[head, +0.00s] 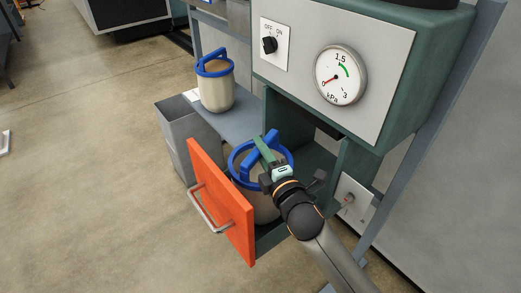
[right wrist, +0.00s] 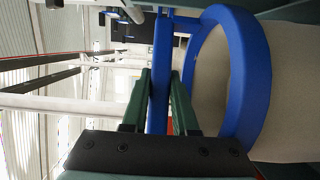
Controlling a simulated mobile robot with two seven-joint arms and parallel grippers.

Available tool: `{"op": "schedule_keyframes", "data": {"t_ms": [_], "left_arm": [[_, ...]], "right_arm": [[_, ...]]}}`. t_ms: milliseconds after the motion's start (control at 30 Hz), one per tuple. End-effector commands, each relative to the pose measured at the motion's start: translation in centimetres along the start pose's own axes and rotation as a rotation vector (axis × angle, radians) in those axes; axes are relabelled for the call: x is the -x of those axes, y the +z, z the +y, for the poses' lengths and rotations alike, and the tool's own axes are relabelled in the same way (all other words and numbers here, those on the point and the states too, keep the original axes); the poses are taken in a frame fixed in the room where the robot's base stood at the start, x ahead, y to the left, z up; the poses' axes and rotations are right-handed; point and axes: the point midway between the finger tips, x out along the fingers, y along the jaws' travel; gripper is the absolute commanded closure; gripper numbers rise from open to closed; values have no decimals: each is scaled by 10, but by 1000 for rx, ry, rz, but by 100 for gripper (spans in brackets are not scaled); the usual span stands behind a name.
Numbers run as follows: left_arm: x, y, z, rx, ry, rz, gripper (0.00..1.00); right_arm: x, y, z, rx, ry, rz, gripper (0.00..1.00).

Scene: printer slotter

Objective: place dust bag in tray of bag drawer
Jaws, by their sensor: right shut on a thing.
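A dust bag (head: 243,167) with a cream body, blue rim and blue handle is behind the orange front of the pulled-out bag drawer (head: 222,207). My right gripper (head: 263,150) is shut on its blue handle from above. The right wrist view shows the handle (right wrist: 160,60) between the two green fingers (right wrist: 161,82), with the rim and cream body at the right. The bag looks roughly upright within the drawer opening. Its lower part and the tray are hidden, so I cannot tell whether it rests on the tray. My left gripper is out of view.
A second dust bag (head: 216,90) with a blue rim stands on the grey-blue shelf (head: 238,122). A grey open bin (head: 178,130) stands left of the drawer. Above are a dial gauge (head: 340,75) and an OFF/ON knob (head: 270,45). The floor at left is clear.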

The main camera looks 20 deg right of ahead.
Motion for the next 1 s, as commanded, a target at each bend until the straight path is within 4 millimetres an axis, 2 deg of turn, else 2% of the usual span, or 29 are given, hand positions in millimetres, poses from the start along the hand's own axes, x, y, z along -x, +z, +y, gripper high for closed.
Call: {"op": "schedule_keyframes", "data": {"t_ms": [133,167,400,767,867,1000], "left_arm": [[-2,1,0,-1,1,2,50],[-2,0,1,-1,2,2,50],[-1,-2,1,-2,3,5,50],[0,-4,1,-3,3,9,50],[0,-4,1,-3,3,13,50],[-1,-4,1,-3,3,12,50]], "right_arm": [[0,0,-3,0,2,1,100],[0,0,-4,0,0,0,72],[0,0,-3,0,0,0,45],[2,0,1,0,0,1,43],[13,0,-1,0,-2,1,43],[38,0,-1,0,-2,1,43]]}}
